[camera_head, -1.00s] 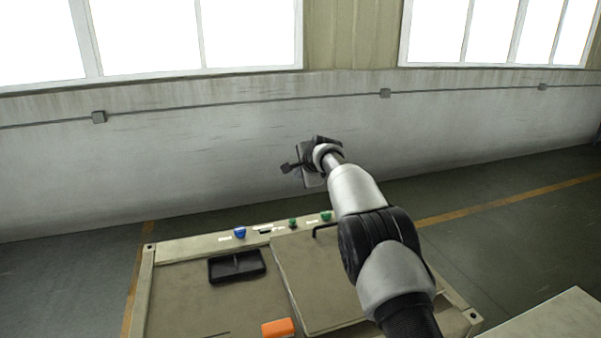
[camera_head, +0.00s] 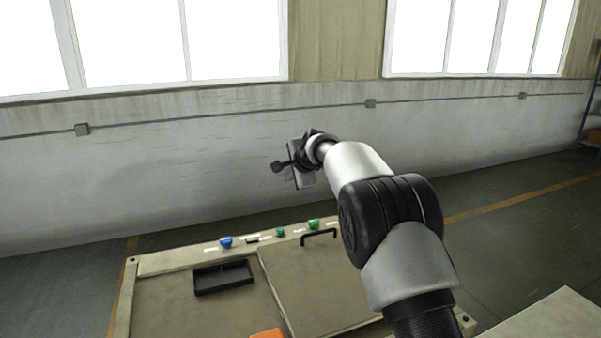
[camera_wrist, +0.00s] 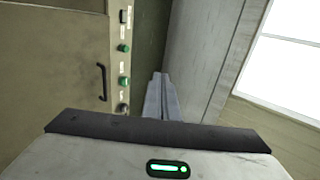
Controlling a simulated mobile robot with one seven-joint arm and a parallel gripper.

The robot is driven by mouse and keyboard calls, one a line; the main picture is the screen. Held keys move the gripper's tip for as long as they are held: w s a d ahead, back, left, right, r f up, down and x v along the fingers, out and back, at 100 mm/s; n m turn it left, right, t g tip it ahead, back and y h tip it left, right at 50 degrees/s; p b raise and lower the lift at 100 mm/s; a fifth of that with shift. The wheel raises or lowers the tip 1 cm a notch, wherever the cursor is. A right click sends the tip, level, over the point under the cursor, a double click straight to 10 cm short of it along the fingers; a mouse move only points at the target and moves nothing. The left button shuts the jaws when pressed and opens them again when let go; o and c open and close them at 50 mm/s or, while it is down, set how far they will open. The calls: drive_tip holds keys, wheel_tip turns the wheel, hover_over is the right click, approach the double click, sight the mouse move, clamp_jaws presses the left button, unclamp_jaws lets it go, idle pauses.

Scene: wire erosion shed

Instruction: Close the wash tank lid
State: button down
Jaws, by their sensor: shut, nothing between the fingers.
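The wash tank lid (camera_head: 320,290) is a flat beige panel on the right half of the bench top. It lies about level with the top around it, and I see no raised edge. Its black bar handle (camera_head: 318,234) is near the far edge, and it also shows in the wrist view (camera_wrist: 102,82). My arm hides the lid's right part. My gripper (camera_head: 280,168) is up in front of the wall, above and beyond the bench's far edge, apart from the handle. In the wrist view, its grey fingers (camera_wrist: 162,98) are together and empty.
The bench's back strip holds a blue knob (camera_head: 226,242) and green buttons (camera_head: 314,224). A black tray (camera_head: 222,277) and an orange block (camera_head: 267,333) lie left of the lid. A pale surface (camera_head: 555,318) is at lower right. A shelf (camera_head: 592,110) stands far right.

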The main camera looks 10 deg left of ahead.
drive_tip(key=s+d+r+n+h+b, duration=0.1)
drive_tip(key=s+d+r+n+b, duration=0.1)
drive_tip(key=s+d+r, duration=1.05)
drive_tip(key=s+d+f+n+g+h, duration=0.1)
drive_tip(key=s+d+n+h, duration=0.15)
drive_tip(key=s+d, duration=1.05)
drive_tip(key=s+d+f+n, duration=0.2)
drive_tip(key=s+d+f, duration=0.1)
drive_tip(key=s, duration=0.5)
drive_tip(key=s+d+f+n+g+h, duration=0.1)
drive_tip(key=s+d+f, duration=0.3)
drive_tip(key=s, duration=0.5)
drive_tip(key=s+d+f+n+g+h+p, duration=0.1)
drive_tip(key=s+d+f+n, duration=0.2)
drive_tip(key=s, duration=0.6)
drive_tip(key=shift+d+f+n, duration=0.2)
drive_tip(key=shift+d+n, duration=0.15)
drive_tip(key=shift+d, duration=0.55)
drive_tip(key=shift+h, duration=0.25)
